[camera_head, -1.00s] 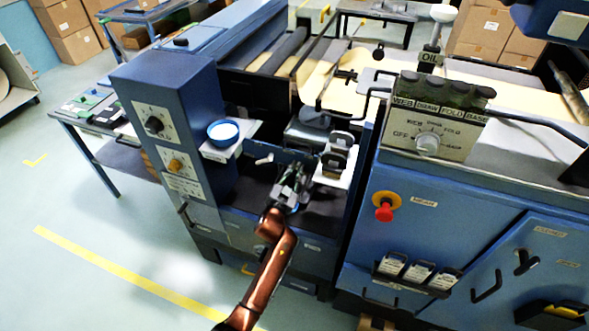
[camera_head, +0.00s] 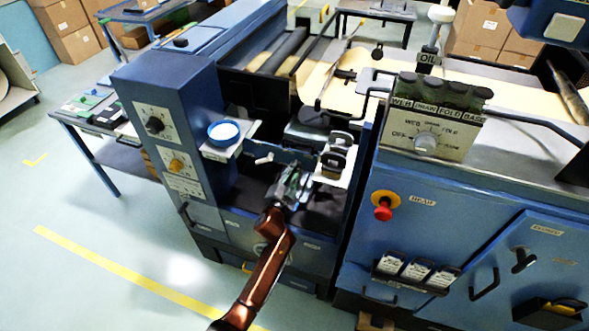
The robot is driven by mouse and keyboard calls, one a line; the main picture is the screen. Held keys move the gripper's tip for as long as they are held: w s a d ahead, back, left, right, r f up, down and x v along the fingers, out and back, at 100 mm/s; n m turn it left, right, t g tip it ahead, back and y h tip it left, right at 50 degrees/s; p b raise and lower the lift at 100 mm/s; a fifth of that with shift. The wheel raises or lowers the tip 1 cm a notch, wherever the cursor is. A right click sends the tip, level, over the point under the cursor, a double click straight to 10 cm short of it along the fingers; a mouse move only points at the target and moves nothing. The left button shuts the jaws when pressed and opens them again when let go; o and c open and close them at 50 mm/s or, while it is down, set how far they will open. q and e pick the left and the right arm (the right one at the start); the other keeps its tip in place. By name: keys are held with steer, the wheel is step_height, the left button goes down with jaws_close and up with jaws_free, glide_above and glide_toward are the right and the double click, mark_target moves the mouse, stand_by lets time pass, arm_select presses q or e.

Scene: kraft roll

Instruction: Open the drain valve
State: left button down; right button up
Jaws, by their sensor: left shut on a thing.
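My left gripper (camera_head: 288,180) reaches from below into the recess of the blue machine, above its dark floor. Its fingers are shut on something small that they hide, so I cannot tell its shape. A small pale lever (camera_head: 264,159) shows just to the left of and beyond the fingertips; this may be the drain valve handle, but no label on it is readable. I cannot tell whether the fingers touch it. My right gripper is not in view.
A blue-rimmed bowl (camera_head: 223,132) stands on a ledge left of the gripper. A white bracket with black clips (camera_head: 336,155) is close on the right. The control column (camera_head: 168,130) with knobs borders the left. A red stop button (camera_head: 383,210) is on the right cabinet.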

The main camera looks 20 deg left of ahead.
arm_select(q)
steer(key=c, duration=2)
jaws_free()
steer(key=s, duration=1.2)
steer(key=shift+a, duration=0.15)
